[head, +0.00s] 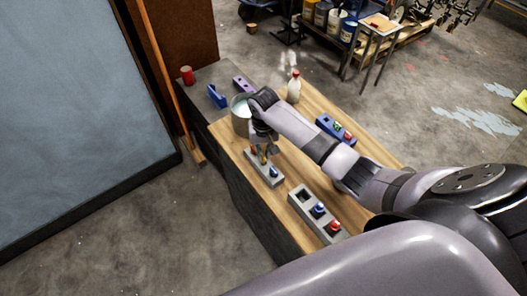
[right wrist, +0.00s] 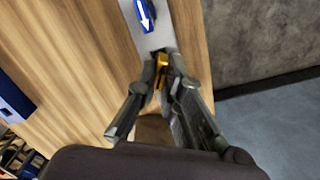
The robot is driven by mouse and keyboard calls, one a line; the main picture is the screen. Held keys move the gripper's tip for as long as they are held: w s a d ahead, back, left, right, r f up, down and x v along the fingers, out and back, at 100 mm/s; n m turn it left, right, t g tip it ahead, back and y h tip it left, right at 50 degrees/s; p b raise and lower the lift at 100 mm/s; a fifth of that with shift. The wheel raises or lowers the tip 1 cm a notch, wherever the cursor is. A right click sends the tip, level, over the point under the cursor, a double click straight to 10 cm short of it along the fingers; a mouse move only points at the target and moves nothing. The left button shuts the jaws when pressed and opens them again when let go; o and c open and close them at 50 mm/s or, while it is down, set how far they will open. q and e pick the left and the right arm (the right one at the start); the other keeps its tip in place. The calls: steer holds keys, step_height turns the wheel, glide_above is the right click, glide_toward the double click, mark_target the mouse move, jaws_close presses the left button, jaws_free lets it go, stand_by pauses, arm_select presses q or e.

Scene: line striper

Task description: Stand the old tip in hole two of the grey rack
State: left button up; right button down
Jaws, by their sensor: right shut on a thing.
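My right gripper (head: 264,152) is shut on a small yellow-orange tip (right wrist: 161,68), low over the near-left part of the wooden bench. Right below it is a light grey rack (head: 262,164), which also shows in the right wrist view (right wrist: 155,40). A blue tip (head: 274,171) stands in this rack; in the right wrist view it (right wrist: 145,14) has a white arrow. I cannot tell whether the held tip is inside a hole, as the fingers hide its lower end. My left gripper is out of view.
A blue rack (head: 336,129) lies across the bench (head: 300,165). A blue holder (head: 217,96) and red cup (head: 187,75) sit at the far left end.

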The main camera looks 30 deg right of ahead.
steer(key=shift+f+b, duration=0.45)
steer(key=shift+f, duration=0.65)
steer(key=c, duration=1.6)
jaws_free()
steer(key=shift+c, duration=0.2)
steer(key=shift+o, duration=0.4)
steer(key=shift+o, duration=1.2)
steer(key=shift+r+p, duration=0.8)
steer(key=shift+r, duration=2.7)
